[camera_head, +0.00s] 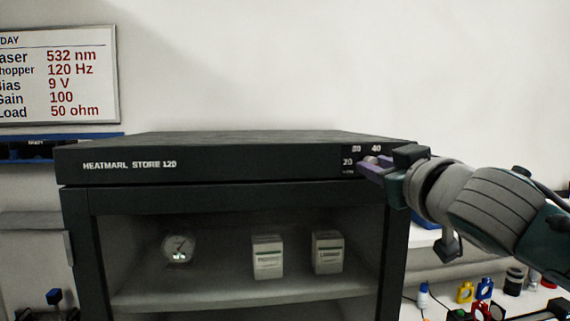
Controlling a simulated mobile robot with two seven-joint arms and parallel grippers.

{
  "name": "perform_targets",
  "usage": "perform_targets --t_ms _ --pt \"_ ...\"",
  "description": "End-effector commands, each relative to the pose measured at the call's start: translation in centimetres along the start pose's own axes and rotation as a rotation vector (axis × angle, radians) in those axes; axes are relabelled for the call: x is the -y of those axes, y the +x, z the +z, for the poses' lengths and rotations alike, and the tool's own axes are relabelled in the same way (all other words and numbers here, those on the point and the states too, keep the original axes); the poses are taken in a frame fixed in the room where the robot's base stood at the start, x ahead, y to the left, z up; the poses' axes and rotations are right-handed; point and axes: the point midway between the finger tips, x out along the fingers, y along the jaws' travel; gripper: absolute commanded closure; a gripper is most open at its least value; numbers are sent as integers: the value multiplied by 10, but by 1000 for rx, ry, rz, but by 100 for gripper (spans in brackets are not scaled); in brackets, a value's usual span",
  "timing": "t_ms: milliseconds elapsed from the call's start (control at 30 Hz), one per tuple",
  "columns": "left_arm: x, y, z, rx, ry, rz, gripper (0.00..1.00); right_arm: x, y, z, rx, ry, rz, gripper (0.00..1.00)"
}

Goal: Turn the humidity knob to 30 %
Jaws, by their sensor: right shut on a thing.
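The humidity knob (371,160) is a small light knob at the right end of the dark cabinet's top panel. Scale marks such as 20 and 40 show around it. My right gripper (372,165) comes in from the right and is shut on the knob. The fingers hide most of the knob, so its pointer and setting cannot be read. The cabinet (240,168) bears the label HEATMARL STORE 120. A round dial gauge (179,248) stands inside it on the shelf. My left gripper is not in view.
Two white labelled boxes, one (267,257) near the middle and one (328,252) to its right, stand on the cabinet shelf. A whiteboard (58,75) hangs at the upper left. Several small coloured items, including a yellow one (465,292), stand on the bench at lower right.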

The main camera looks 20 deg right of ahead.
Motion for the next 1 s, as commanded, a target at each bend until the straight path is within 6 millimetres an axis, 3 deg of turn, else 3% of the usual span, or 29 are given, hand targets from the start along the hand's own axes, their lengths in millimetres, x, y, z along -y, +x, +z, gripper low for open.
perform_targets --t_ms 367,1000 --pt "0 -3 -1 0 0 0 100 0 0 -1 0 -130 0 100" --pt "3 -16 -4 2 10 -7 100 0 0 -1 -2 -717 0 100"
